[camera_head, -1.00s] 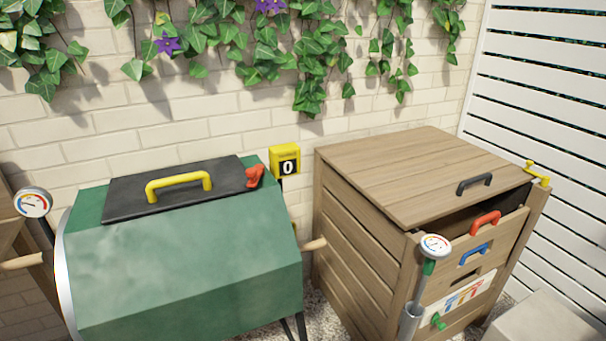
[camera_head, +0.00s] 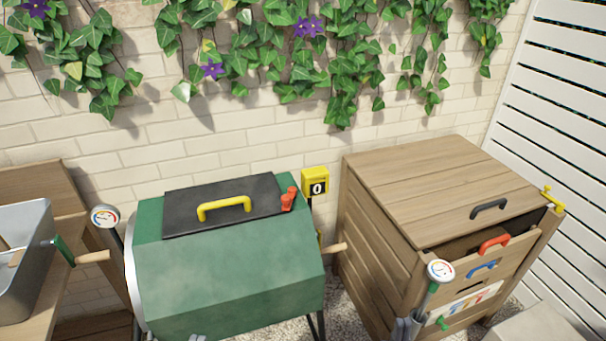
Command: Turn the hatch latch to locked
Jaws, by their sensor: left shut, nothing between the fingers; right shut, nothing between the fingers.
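The hatch (camera_head: 180,205) is a dark panel lying closed on top of the green drum (camera_head: 225,265), with a yellow handle (camera_head: 224,207) on it. The red latch (camera_head: 289,199) sits at the hatch's right end; its exact turn is too small to tell. My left gripper (camera_head: 197,337) shows only its grey tips at the bottom edge, shut and empty, in front of the drum and well below the latch. My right gripper (camera_head: 403,328) shows grey tips at the bottom, shut and empty, by the wooden bin's front, apart from the latch.
A yellow counter (camera_head: 315,182) reading 0 stands behind the drum's right end. The wooden bin (camera_head: 420,190) is to the right, with a dial thermometer (camera_head: 439,271) at its front. Another dial (camera_head: 105,216) stands left of the drum. A metal tub (camera_head: 30,265) is at far left.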

